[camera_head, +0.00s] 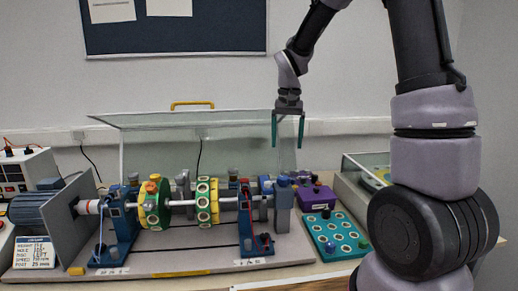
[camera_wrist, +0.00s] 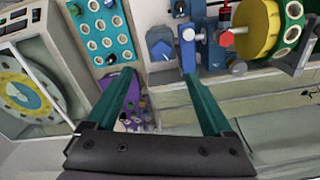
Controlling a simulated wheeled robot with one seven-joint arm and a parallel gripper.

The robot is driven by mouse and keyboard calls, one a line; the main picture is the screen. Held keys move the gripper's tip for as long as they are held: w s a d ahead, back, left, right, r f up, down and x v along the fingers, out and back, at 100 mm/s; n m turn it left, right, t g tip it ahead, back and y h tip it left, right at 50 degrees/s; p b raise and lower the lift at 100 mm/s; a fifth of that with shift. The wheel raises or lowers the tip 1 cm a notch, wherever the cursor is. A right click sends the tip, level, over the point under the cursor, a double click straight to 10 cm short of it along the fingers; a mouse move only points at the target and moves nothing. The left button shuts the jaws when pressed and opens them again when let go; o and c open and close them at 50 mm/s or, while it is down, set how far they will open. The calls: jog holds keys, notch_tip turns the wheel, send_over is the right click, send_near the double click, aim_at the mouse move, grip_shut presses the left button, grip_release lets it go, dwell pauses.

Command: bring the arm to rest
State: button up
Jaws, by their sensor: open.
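My gripper (camera_head: 288,130) hangs from my raised arm above the back of the bench, pointing down. Its two teal fingers are apart with nothing between them. In the wrist view my gripper (camera_wrist: 152,92) also shows open, its fingers spread over the bench. Below it in the head view are a purple box (camera_head: 315,197) and the right end of the rotor rig. The purple box (camera_wrist: 135,103) shows partly between the fingers in the wrist view. No contact between the fingers and any thing is visible.
A teal tray (camera_head: 335,235) stands at right. A motor (camera_head: 45,212) is at left. A noticeboard (camera_head: 215,38) hangs behind.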

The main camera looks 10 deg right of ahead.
jog(key=s+d+r+t+y, duration=0.1)
jog(key=s+d+r+t, duration=0.1)
jog(key=s+r, duration=0.5)
jog(key=s+d+r+m+t, duration=0.1)
jog(key=s+d+r+t, duration=0.2)
jog(key=s+r, duration=0.5)
jog(key=s+t, duration=0.1)
jog(key=s, duration=0.5)
jog(key=shift+s+d+t+y, duration=0.15)
jog(key=shift+s+t+y, duration=0.1)
jog(key=shift+t+y, duration=0.15)
